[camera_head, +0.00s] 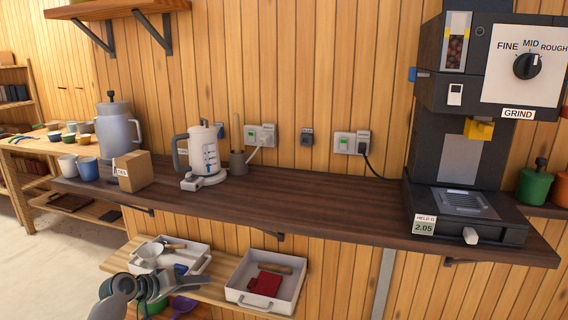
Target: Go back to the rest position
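My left gripper (180,277) shows at the lower left, at the end of my grey arm. My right gripper is not in view.
A dark wooden counter (310,205) carries a kettle (203,152), a cardboard box (133,171) and a grinder (462,120). The counter's middle is clear.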

